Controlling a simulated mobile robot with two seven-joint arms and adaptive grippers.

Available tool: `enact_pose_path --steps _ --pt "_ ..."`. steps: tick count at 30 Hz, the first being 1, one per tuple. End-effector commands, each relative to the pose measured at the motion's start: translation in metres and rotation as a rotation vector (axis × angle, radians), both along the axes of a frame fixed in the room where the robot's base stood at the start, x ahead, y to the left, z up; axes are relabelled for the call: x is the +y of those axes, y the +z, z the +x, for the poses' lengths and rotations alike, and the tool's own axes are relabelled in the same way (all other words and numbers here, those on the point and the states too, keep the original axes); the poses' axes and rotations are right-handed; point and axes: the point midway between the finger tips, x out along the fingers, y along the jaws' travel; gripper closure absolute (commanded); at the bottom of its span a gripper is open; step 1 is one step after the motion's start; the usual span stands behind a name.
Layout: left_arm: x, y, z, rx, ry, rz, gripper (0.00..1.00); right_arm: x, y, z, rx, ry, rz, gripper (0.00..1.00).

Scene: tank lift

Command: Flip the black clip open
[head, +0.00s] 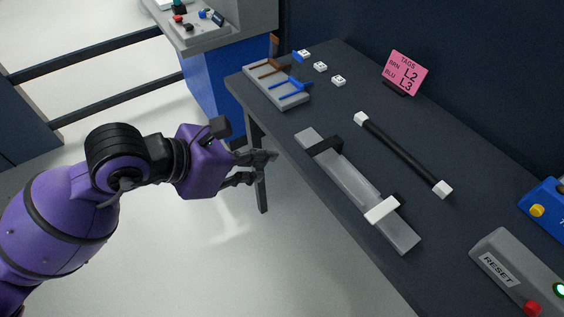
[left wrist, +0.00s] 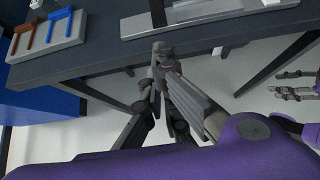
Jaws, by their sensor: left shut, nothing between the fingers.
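The black clip (head: 325,146) lies across the upper-left end of a long grey bar on the dark table. It also shows as a dark band at the top of the left wrist view (left wrist: 158,13). A white clip (head: 383,209) is near the bar's other end. My left gripper (head: 272,156) is shut and empty, off the table's front edge, left of the black clip and apart from it. In the left wrist view its fingers (left wrist: 161,52) are below the table edge. Part of my right gripper (left wrist: 291,84) shows at that view's right edge; its jaw state is unclear.
A grey tray (head: 296,101) with brown and blue forked pieces sits at the table's far left end. A black rod (head: 402,154) with white ends lies behind the bar. A pink tag sign (head: 403,73) stands at the back. A grey reset box (head: 507,262) is at right.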

Motion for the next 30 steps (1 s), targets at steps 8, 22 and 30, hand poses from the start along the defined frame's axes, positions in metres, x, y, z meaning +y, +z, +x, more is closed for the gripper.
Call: enact_pose_path --steps 8,22,30 --pt "-0.029 -0.026 0.02 0.002 -0.001 -0.005 1.0 -0.002 0.0 -0.007 0.011 -0.003 -0.002 0.6" --pt "-0.061 -0.06 0.044 0.0 -0.001 -0.001 1.0 -0.002 0.0 -0.006 0.009 -0.002 -0.002 0.6" --pt "-0.061 -0.06 0.044 0.001 0.0 -0.002 1.0 0.0 0.002 0.002 -0.003 0.002 0.0 0.6"
